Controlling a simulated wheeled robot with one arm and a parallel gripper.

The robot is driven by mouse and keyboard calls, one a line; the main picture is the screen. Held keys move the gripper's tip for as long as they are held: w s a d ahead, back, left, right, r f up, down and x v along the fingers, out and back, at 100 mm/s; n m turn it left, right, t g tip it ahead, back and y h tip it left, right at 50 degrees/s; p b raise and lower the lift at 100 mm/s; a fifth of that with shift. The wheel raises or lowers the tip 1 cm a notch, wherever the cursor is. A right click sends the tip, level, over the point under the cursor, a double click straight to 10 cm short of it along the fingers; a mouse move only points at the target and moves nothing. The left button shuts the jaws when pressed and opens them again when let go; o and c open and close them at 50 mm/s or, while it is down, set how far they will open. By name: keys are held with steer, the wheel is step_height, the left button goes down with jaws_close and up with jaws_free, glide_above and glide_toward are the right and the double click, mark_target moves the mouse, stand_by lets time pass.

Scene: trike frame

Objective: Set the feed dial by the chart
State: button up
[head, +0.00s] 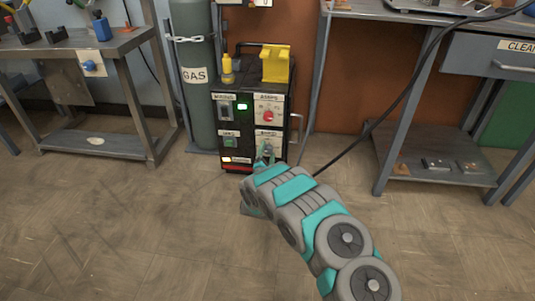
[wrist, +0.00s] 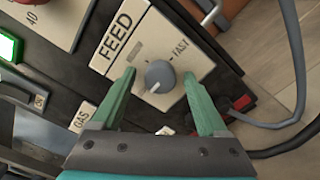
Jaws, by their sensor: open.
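The feed dial (wrist: 160,76) is a round grey knob with a white pointer mark at its lower edge. It sits on a white plate (wrist: 196,57) lettered FEED and FAST. My gripper (wrist: 159,80) is open, with one green finger on each side of the dial in the wrist view. I cannot tell whether either finger touches it. In the head view my gripper (head: 266,160) is at the low front of the black welder (head: 226,166) and largely hides the dial. No readable chart shows; a pale board (head: 245,2) is cut off at the top edge.
A red AMPS knob (head: 268,116) and a green-lit switch (head: 242,106) sit above. A grey GAS cylinder (head: 194,95) stands at the left. A workbench (head: 140,40) is further left, a shelved bench (head: 440,170) at the right. A cable crosses right of the welder. The front floor is open.

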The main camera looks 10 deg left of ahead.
jaws_close()
stand_by(0.5)
